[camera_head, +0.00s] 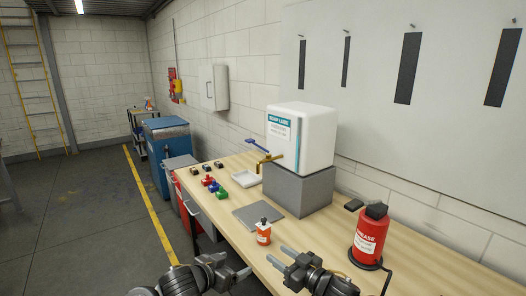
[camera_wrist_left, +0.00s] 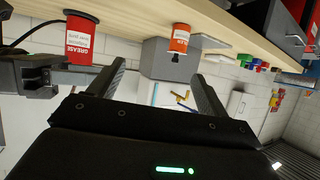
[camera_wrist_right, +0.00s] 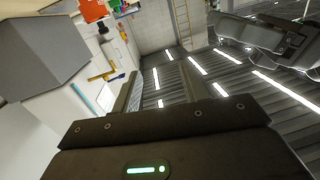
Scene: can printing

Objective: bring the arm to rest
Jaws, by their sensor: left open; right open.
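My left gripper (camera_head: 243,271) is open and empty, low at the front edge of the bench. My right gripper (camera_head: 279,257) is open and empty, to its right and just in front of the small orange-red can. That small can (camera_head: 264,232), with a white label and dark top, stands upright on the wooden bench (camera_head: 420,262), apart from both grippers. In the left wrist view, which is upside down, the small can (camera_wrist_left: 180,40) shows beyond the open fingers. In the right wrist view nothing lies between the fingers.
A white dispenser (camera_head: 312,135) with a brass spigot (camera_head: 268,159) sits on a grey block (camera_head: 300,188). A grey plate (camera_head: 258,216) lies before it. A red grease can (camera_head: 370,235) stands right. A white tray (camera_head: 246,178) and several small coloured pieces (camera_head: 209,181) lie further left.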

